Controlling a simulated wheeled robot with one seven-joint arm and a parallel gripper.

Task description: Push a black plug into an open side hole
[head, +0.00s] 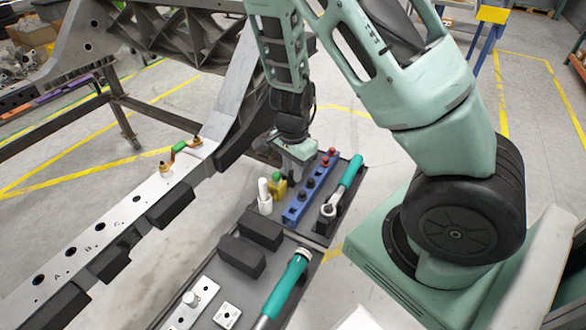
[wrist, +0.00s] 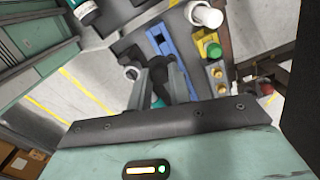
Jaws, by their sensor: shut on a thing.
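My gripper (head: 297,172) is over the blue rack (head: 293,215) in the head view. In the wrist view its two grey fingers (wrist: 161,80) are close together on a small dark thing, which looks like a black plug but is mostly hidden. Black plugs (head: 299,196) stand in the rack, with red plugs (head: 323,161) at its far end. The rack also shows in the wrist view (wrist: 162,42). The pale chassis rail (head: 88,238) at left has several dark open holes (head: 137,199) along its face, apart from my gripper.
A white cylinder (head: 264,192) and a green-capped yellow piece (head: 278,182) stand beside the rack. A teal-handled tool (head: 350,172) lies to its right, and another (head: 287,284) lies nearer. Black blocks (head: 242,255) sit on the tray. A green-handled fitting (head: 180,147) is on the rail.

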